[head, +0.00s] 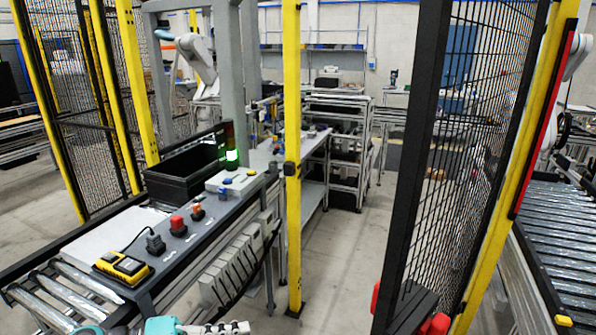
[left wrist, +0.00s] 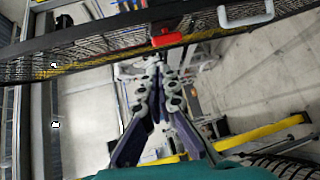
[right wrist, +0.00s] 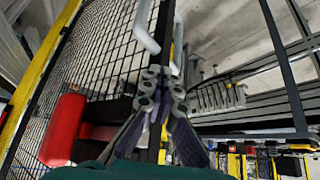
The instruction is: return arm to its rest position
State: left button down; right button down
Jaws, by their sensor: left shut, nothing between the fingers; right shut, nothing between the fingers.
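My left gripper (head: 240,327) shows at the bottom edge of the head view, below the conveyor station, with only its teal and white parts in frame. In the left wrist view its fingers (left wrist: 152,66) are together with nothing between them. My right gripper is outside the head view. In the right wrist view its fingers (right wrist: 163,74) are together and empty, in front of a black mesh fence (right wrist: 112,45). I cannot tell from the wrist views how far each gripper is from the fence parts.
A roller conveyor (head: 60,300) with a yellow handheld device (head: 122,267) and a black bin (head: 185,170) stands at left. A yellow post (head: 292,150) and a mesh fence (head: 470,150) rise ahead. A red part (right wrist: 64,130) is beside my right gripper's view. Open floor (head: 345,260) lies between.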

pick_arm(q)
jog(key=s+f+y, duration=0.4)
jog(key=f+y, duration=0.4)
jog(key=f, duration=0.4)
jog(key=a+f+m+t+y, duration=0.1)
jog(key=a+m+y, duration=0.3)
jog(key=a+y, duration=0.2)
jog(key=shift+s+a+f+t+y, duration=0.2)
jog(key=shift+s+a+t+y, duration=0.1)
jog(key=shift+s+t+y, duration=0.15)
dwell(1.0)
